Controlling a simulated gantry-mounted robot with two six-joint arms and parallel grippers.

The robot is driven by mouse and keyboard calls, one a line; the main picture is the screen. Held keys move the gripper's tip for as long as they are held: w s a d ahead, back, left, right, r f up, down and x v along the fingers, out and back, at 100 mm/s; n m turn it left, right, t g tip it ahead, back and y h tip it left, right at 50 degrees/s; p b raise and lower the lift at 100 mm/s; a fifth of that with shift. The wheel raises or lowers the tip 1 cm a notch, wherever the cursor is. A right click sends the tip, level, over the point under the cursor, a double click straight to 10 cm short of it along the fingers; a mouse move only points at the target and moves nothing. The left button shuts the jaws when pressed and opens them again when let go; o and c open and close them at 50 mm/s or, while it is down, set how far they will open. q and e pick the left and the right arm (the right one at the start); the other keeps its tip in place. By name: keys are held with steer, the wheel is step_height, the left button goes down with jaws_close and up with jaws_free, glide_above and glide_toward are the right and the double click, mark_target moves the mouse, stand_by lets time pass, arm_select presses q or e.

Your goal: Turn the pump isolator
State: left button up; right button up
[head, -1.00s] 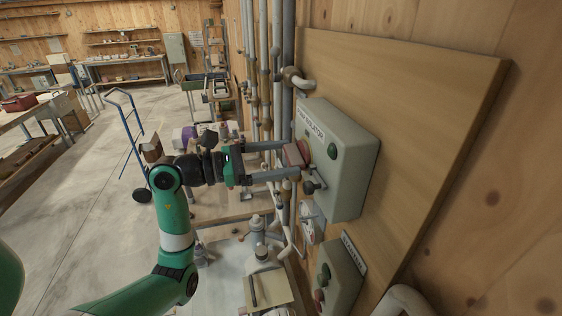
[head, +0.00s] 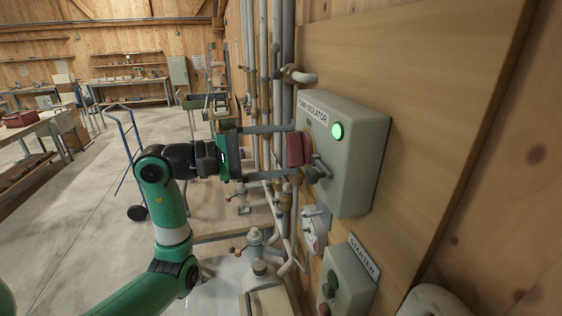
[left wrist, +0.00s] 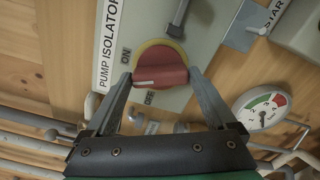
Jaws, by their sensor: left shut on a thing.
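The pump isolator (head: 352,160) is a grey-green box on a wooden board, labelled PUMP ISOLATOR, with a green lamp (head: 337,131) lit on its front. Its red knob (head: 297,149) sits on a yellow disc, which shows in the left wrist view. My left gripper (head: 295,152) is shut on the red knob, one finger at each end. In the left wrist view, the knob (left wrist: 160,77) lies between the fingertips (left wrist: 160,75), and its white line points left, beside the ON and OFF marks. My right gripper is out of view.
A grey lever (head: 320,166) sticks out beside the knob. Below are a dial gauge (head: 314,230) and the starter box (head: 348,284) with its buttons. Vertical pipes (head: 276,80) run close behind my left gripper. Open floor lies to the left.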

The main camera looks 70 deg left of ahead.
arm_select(q)
steer(key=m+b, duration=0.3)
steer(key=m, duration=0.1)
steer(key=shift+m, duration=0.3)
stand_by(0.5)
steer(key=o, duration=1.1)
steer(key=shift+c, duration=0.2)
steer(key=shift+s, duration=0.1)
steer(key=s+a, duration=0.1)
steer(key=s, duration=1)
steer(key=shift+s+b, duration=0.2)
steer(key=shift+b, duration=0.15)
steer(key=shift+a, duration=0.15)
